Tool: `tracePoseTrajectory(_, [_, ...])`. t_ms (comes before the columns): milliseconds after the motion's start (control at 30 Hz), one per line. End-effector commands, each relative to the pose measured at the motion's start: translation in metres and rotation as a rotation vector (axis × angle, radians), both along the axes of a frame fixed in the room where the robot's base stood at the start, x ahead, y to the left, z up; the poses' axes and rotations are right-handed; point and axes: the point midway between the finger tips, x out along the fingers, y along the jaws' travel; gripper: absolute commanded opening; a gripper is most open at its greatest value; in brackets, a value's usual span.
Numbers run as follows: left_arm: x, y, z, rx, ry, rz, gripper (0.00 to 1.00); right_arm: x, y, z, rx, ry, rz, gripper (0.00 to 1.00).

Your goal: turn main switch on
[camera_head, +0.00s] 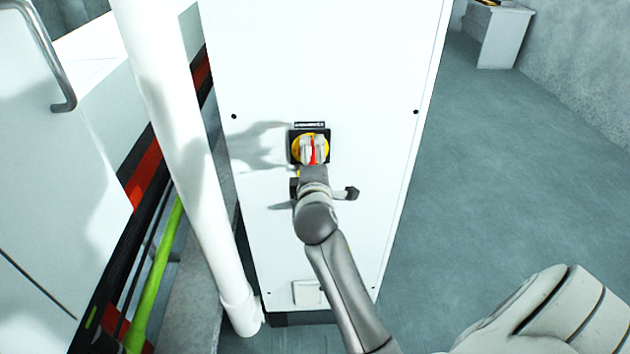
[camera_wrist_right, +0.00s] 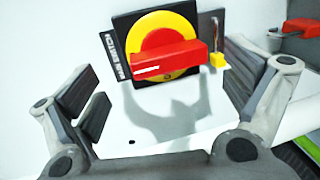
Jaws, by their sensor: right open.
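The main switch (camera_head: 297,146) is on the front of a white cabinet. It has a black plate, a yellow disc and a red handle, which shows between my fingers in the head view. In the right wrist view the red handle (camera_wrist_right: 170,62) lies across the yellow disc (camera_wrist_right: 165,32), with a printed label on the plate's left edge. My right gripper (camera_head: 314,150) is open in front of the switch. In the right wrist view its fingers stand apart to either side of the handle; I cannot tell whether they touch it. My left gripper is not in view.
A white vertical pipe (camera_head: 185,150) runs close to the left of the cabinet (camera_head: 350,60). A white machine housing with a metal handle (camera_head: 62,80) stands further left. A green bar (camera_head: 155,275) is low beside it. The grey floor (camera_head: 500,190) to the right is clear.

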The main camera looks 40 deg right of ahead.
Motion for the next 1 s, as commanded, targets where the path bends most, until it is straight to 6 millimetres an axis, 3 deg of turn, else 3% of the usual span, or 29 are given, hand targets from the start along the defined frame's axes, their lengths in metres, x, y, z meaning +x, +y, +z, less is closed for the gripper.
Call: tracePoseTrajectory(1000, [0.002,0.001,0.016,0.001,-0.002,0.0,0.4,-0.059,0.036,-0.002,0.002,0.003,0.0,0.96])
